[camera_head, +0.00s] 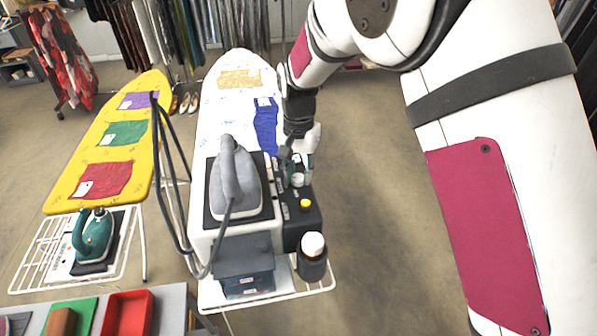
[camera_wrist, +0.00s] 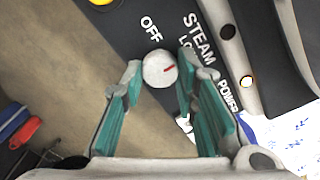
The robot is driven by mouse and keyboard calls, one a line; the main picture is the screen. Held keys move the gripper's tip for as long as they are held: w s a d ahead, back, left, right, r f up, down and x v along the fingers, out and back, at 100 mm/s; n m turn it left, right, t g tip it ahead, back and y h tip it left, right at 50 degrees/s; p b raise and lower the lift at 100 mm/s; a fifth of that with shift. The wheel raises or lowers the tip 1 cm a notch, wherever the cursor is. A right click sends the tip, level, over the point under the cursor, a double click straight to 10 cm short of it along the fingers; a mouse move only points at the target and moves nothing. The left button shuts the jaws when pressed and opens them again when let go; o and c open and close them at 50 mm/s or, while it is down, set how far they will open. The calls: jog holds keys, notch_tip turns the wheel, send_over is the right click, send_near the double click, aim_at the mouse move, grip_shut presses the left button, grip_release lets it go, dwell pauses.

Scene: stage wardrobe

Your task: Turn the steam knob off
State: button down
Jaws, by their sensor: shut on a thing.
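STEAM and a partly hidden LO label are printed at upper right. My gripper (camera_wrist: 160,72) has green-padded fingers, one on each side of the knob, and is shut on it. In the head view my gripper (camera_head: 298,172) is at the panel's far end and largely hides the knob.
A grey iron (camera_head: 235,180) stands on the station left of the panel, its dark hose looping nearby. A yellow button (camera_head: 305,204) and a dark bottle with a white cap (camera_head: 313,262) are nearer. A white ironing board (camera_head: 215,115) stretches behind. Floor to the right is clear.

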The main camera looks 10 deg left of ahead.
jog(key=shift+n, duration=0.3)
jog(key=n+b, duration=0.3)
jog(key=n, duration=0.3)
jog(key=shift+w, duration=0.1)
jog(key=n+b, duration=0.1)
jog(key=n, duration=0.2)
jog(key=shift+a+n+b, duration=0.1)
jog(key=shift+n+b, duration=0.2)
jog(key=shift+n, duration=0.1)
jog(key=shift+n+b, duration=0.65)
jog(key=shift+n, duration=1.25)
jog(key=c, duration=1.2)
grip_release()
jog(key=shift+c, duration=0.2)
